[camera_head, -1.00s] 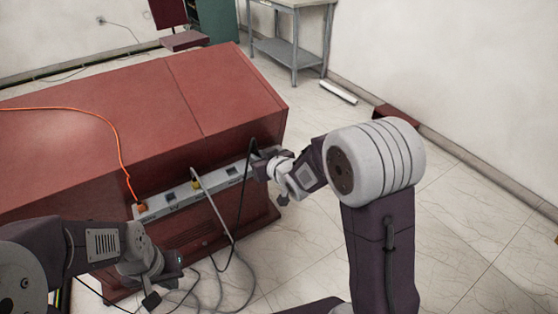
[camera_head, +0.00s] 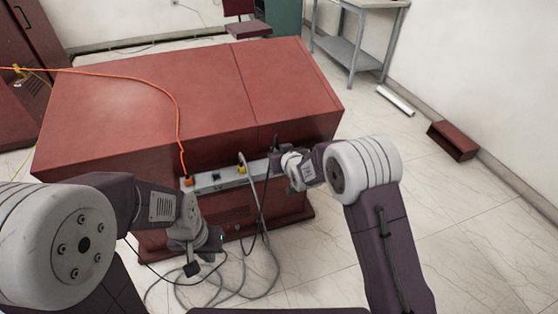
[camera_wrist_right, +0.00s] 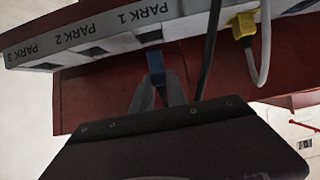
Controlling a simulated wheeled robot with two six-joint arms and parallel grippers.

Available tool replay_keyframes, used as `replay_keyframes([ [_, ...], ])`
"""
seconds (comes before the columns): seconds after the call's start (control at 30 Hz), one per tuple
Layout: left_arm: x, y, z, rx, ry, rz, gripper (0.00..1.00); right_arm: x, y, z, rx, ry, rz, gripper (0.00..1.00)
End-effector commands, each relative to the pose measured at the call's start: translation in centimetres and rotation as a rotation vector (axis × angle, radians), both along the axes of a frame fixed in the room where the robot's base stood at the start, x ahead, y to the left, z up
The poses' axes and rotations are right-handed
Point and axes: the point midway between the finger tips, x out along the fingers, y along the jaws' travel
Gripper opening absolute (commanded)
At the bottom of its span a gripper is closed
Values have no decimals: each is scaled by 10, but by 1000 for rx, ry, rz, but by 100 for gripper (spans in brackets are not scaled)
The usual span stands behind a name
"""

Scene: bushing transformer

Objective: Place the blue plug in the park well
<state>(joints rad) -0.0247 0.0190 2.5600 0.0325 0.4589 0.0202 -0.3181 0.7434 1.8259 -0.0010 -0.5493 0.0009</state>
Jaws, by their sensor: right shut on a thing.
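My right gripper (camera_wrist_right: 158,88) is shut on the blue plug (camera_wrist_right: 156,64), held just below the light panel (camera_wrist_right: 110,47). The plug's upper end is close to the dark opening labelled PARK 1 (camera_wrist_right: 151,37); I cannot tell whether it touches or enters it. In the head view my right gripper (camera_head: 280,166) is at the panel's right end, and the plug does not show clearly there. My left gripper (camera_head: 208,255) hangs in front of the cabinet, away from the panel; its fingers are unclear.
A yellow plug (camera_wrist_right: 243,25) with a grey cable and an orange plug (camera_head: 187,183) sit at the panel on the red cabinet (camera_head: 150,100). A black cable (camera_head: 262,205) hangs near my right gripper. Loose cables lie on the floor. A red box (camera_head: 453,141) stands at right.

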Motion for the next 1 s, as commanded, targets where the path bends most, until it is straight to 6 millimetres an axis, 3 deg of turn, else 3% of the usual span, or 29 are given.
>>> replay_keyframes([
  [0.13,0,0,-3,0,0,0,0,0,0,-11,-1,3,0,0],
  [0.3,0,0,-9,0,0,0,0,-1,-1,-41,-1,4,0,0],
  [0.67,0,0,-13,0,0,0,0,0,-1,-45,0,0,0,0],
  [0.7,0,0,-12,0,0,0,0,0,-1,-44,0,0,0,24],
  [0.77,0,0,-11,0,0,0,0,0,-1,-43,0,0,0,40],
  [1.0,0,0,-11,0,0,0,0,0,-1,-43,0,0,0,40],
])
